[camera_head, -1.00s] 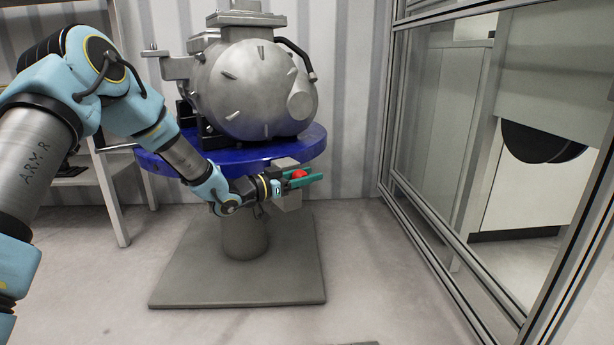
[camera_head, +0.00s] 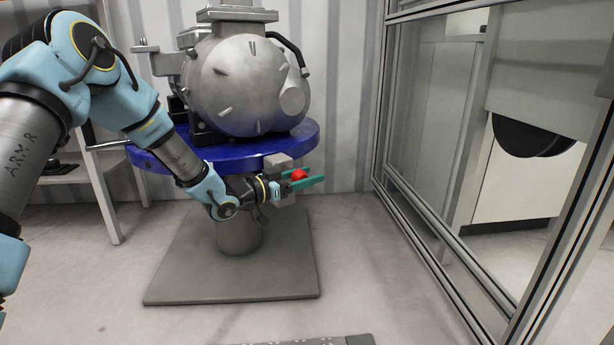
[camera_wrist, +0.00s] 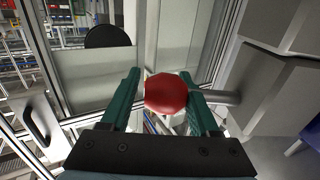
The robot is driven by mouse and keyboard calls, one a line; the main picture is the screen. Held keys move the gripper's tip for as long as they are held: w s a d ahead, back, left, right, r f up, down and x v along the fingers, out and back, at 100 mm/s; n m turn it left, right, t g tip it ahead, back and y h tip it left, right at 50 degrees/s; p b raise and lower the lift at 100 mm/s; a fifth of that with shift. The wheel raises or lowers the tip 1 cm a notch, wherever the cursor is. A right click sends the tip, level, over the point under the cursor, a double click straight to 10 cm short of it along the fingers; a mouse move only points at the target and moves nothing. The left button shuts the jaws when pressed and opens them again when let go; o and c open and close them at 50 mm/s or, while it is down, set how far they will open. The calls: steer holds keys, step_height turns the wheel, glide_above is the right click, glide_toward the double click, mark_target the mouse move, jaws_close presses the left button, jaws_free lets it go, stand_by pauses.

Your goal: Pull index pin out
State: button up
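The index pin shows as a red knob (camera_wrist: 166,94) on a grey metal shaft (camera_wrist: 222,98) in the wrist view. The shaft runs right, toward a grey block (camera_wrist: 278,90). In the head view the red knob (camera_head: 299,175) is just right of the grey block (camera_head: 281,161) at the blue round table's rim. My gripper (camera_wrist: 163,98) has its two teal fingers on either side of the knob, closely spaced around it, and looks shut on it. Finger contact is hard to see. In the head view my gripper (camera_head: 305,180) reaches in from the left, below the table's edge.
The blue round table (camera_head: 305,145) carries a large grey metal housing (camera_head: 245,88) and stands on a square floor plate (camera_head: 235,275). A metal-framed glass enclosure (camera_head: 440,130) is on the right. A shelf (camera_head: 95,190) stands at left. Open floor lies in front.

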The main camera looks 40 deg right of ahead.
steer(key=w+a+p, duration=0.1)
steer(key=a+p, duration=0.1)
steer(key=a, duration=0.8)
steer(key=shift+w+a, duration=0.2)
steer(key=shift+w, duration=0.2)
steer(key=w+a+f+n+t+y, duration=0.2)
steer(key=w+a+n+t+y, duration=0.4)
steer(key=w+a, duration=0.65)
steer(key=w+a+n+t+y, duration=0.25)
steer(key=a+n+y, duration=0.35)
steer(key=a, duration=1.2)
steer(key=s+a+r+n+g+y, duration=0.1)
steer(key=s+a+n+g+y, duration=0.2)
steer(key=s+a, duration=0.55)
steer(key=s+a+r+n+g+y, duration=0.1)
steer(key=s+a+r+n+y, duration=0.2)
steer(key=s+a, duration=0.6)
step_height(320, 180, up, 36)
steer(key=w+p, duration=0.1)
steer(key=p, duration=3.7)
steer(key=shift+w+n, duration=0.3)
steer(key=shift+w, duration=0.1)
